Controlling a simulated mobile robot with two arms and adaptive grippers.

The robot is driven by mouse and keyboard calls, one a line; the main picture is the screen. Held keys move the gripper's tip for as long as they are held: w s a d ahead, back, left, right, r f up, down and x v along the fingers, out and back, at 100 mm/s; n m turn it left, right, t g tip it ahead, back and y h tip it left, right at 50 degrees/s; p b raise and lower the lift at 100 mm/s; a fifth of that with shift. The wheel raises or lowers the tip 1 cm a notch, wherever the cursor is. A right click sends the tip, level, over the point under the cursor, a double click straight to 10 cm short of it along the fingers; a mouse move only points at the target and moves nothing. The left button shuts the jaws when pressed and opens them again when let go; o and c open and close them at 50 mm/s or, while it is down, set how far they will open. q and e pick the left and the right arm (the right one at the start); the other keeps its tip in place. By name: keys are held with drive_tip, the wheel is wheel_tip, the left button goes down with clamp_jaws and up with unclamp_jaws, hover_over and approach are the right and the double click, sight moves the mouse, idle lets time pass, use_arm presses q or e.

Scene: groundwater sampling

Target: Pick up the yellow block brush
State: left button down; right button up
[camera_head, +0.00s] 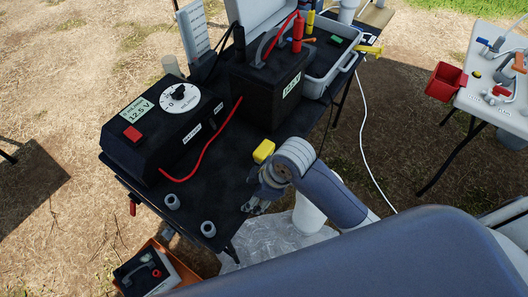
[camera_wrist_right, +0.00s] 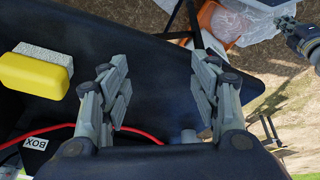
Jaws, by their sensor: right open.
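The yellow block brush (camera_head: 263,151) lies on the black table, just beyond my right gripper in the head view. In the right wrist view the brush (camera_wrist_right: 33,75) is at the left edge, yellow body with a pale grey speckled side, outside the fingers. My right gripper (camera_head: 257,204) is over the table's near edge; its wrist hides part of the tabletop. In the right wrist view the gripper (camera_wrist_right: 160,90) has its fingers wide apart with nothing between them. My left gripper (camera_wrist_right: 287,24) shows small at the upper right there; its jaw state is unclear.
A black control box (camera_head: 150,135) and a black battery (camera_head: 265,90) stand behind, joined by a red cable (camera_head: 213,143). Two grey rings (camera_head: 208,229) lie near the front edge. A grey bin (camera_head: 335,62) stands at the back. An orange crate (camera_head: 191,277) is below.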

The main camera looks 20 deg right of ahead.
sight(265, 147)
drive_tip(key=w+r+n, duration=0.1)
drive_tip(key=w+n, duration=0.1)
drive_tip(key=w+r+n+g, duration=0.1)
drive_tip(key=w+n, duration=0.1)
drive_tip(key=w+r+n+h, duration=0.1)
drive_tip(key=w+n, duration=0.1)
drive_tip(key=shift+a+n, duration=0.1)
drive_tip(key=shift+n, duration=0.3)
drive_tip(key=w+d+r+n+h, duration=0.1)
drive_tip(key=w+d+r+n, duration=0.2)
drive_tip(key=w+d+r+n+g+h, duration=0.1)
drive_tip(key=w+d+r+n, duration=0.1)
drive_tip(key=w+d+r, duration=0.1)
drive_tip(key=shift+w+d+r+n+g, duration=0.3)
drive_tip(key=shift+w+d+r+n, duration=0.15)
drive_tip(key=shift+d, duration=0.15)
wheel_tip(265, 147, down, 11)
drive_tip(key=shift+r+p, duration=0.15)
drive_tip(key=shift+p, duration=0.15)
drive_tip(key=c, duration=1.3)
drive_tip(key=shift+o, duration=0.2)
drive_tip(key=shift+r, duration=0.15)
